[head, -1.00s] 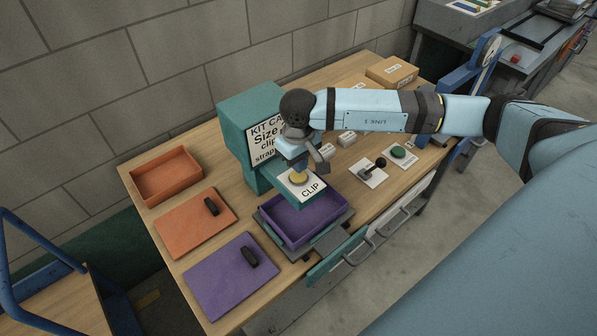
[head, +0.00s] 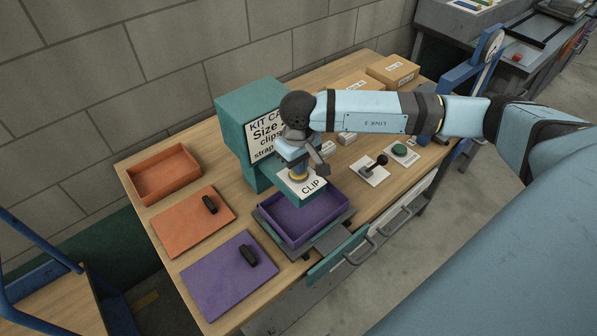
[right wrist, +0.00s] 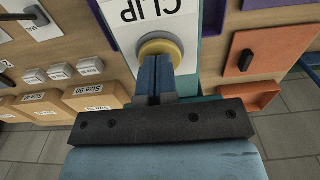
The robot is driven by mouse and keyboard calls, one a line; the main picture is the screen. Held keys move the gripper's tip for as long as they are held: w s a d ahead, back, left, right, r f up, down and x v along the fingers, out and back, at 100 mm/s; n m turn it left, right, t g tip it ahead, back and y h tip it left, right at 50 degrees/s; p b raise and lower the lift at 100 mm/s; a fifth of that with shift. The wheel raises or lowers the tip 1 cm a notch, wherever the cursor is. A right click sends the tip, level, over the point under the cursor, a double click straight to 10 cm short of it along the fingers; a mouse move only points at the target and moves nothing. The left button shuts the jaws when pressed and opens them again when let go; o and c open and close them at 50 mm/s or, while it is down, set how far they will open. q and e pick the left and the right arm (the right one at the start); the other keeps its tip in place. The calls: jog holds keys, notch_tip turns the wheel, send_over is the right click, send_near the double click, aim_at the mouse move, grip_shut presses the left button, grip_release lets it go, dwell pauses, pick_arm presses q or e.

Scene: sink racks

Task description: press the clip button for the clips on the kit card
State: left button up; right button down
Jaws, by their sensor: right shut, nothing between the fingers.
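The yellow clip button (head: 298,177) sits on a white plate marked CLIP (head: 311,187), which juts out from a teal box (head: 230,112). My right gripper (head: 298,167) is shut and empty, pointing down right over the button. In the right wrist view its fingertips (right wrist: 159,62) overlap the round yellow button (right wrist: 161,45); I cannot tell whether they touch it. The kit card (head: 263,135) on the box front reads "KIT CA", "Size", "clip" and "strap"; my right arm hides its right part. My left gripper is not in view.
A purple tray (head: 345,205) stands below the plate. An orange tray (head: 135,185), orange lid (head: 180,228) and purple lid (head: 215,285) lie to the left.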

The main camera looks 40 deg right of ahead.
jog(key=shift+f+b, duration=0.4)
jog(key=shift+r, duration=0.15)
jog(key=shift+r+p, duration=0.35)
jog(key=shift+r, duration=0.55)
jog(key=shift+f+b, duration=0.35)
jog(key=shift+b, duration=0.05)
jog(key=shift+f+b, duration=0.25)
jog(key=shift+b, duration=0.05)
jog(key=shift+f+b, duration=0.45)
jog(key=shift+b, duration=0.1)
jog(key=shift+r+p, duration=0.3)
jog(key=shift+r, duration=0.75)
